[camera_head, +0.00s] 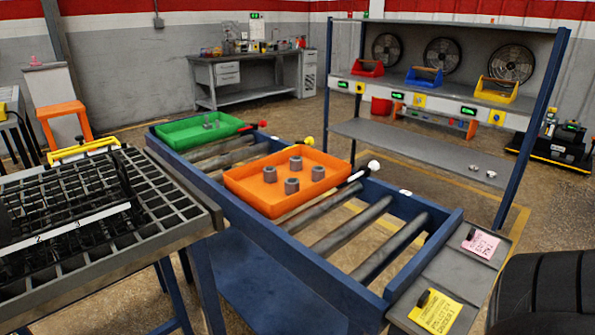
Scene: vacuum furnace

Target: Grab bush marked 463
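Several short grey bushes stand upright and apart in an orange tray (245,194): a back one (296,164), a right one (318,173), a left one (270,175) and a front one (292,187). No number is readable on any of them, so I cannot tell which is marked 463. The orange tray rests on the blue roller conveyor (290,255). A green tray (180,134) further back on the conveyor holds small grey parts, too small to make out. Neither of my grippers can be made out in this view.
A dark gridded rack (75,205) on a table stands left of the conveyor. A yellow tag (435,313) and a pink tag (482,243) lie on a grey plate at the right. A shelf (420,146) with colored bins stands behind. Bare rollers (350,226) lie right of the orange tray.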

